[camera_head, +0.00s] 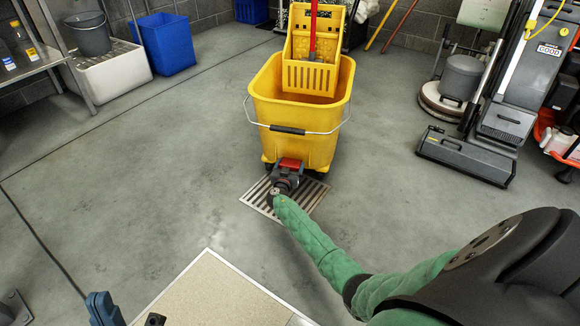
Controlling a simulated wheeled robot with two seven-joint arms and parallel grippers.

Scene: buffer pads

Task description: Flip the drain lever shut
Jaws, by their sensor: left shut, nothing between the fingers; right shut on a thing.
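The yellow mop bucket (300,141) stands upright on the floor at the centre. The red drain lever (290,163) shows low on its near side. My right gripper (287,177), at the end of my green-sleeved arm, reaches to the lever from the near side and is shut on it. The gripper hides the lower part of the lever and the fine contact.
A metal floor grate (255,198) lies under the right gripper. A yellow wringer (308,77) sits on the bucket. A blue bin (164,45) stands at the back left, and a floor machine (466,156) at the right. Open floor lies left of the bucket.

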